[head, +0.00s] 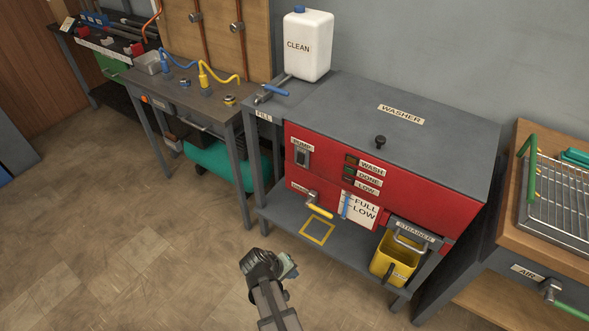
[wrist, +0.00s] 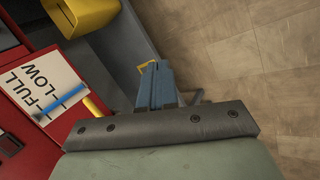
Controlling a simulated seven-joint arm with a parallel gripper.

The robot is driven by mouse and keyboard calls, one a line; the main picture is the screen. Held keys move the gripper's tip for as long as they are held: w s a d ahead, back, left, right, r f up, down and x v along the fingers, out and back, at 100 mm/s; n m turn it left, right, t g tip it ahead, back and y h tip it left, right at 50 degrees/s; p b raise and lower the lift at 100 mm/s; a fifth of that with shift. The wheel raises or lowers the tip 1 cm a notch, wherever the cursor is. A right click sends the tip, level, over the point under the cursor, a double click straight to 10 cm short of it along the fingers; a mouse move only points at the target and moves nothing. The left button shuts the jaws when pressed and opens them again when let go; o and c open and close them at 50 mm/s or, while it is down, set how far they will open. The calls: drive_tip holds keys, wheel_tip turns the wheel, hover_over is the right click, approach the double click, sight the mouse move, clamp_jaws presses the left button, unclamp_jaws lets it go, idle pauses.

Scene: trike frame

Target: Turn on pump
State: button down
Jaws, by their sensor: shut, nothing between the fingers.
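The pump switch (head: 302,158) is a small grey plate with a dark centre under a PUMP label, at the upper left of the washer's red front (head: 400,190). I cannot tell its setting from here. My gripper (head: 290,267) is in front of the washer, low in the head view, apart from the switch. In the wrist view its blue-grey fingers (wrist: 157,85) are shut together with nothing between them. The wrist view shows the FULL/LOW gauge card (wrist: 40,85) at left but not the switch.
WASH, DONE and LOW indicators (head: 350,172) sit right of the switch. A yellow-handled drain valve (head: 318,211) and a yellow strainer bucket (head: 393,262) are lower down. A white CLEAN jug (head: 308,50) stands on top, near a blue-handled fill valve (head: 270,92). Floor in front is clear.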

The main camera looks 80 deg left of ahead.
sight(299, 163)
drive_tip(key=s+a+r+n+t+y, duration=0.3)
drive_tip(key=a+r+y, duration=0.7)
drive_tip(key=a+r, duration=0.8)
drive_tip(key=a+n+t, duration=0.1)
drive_tip(key=a+t, duration=0.1)
drive_tip(key=shift+n+t, duration=0.3)
drive_tip(key=shift+w, duration=0.1)
drive_tip(key=x, duration=1.4)
drive_tip(key=shift+f, duration=0.1)
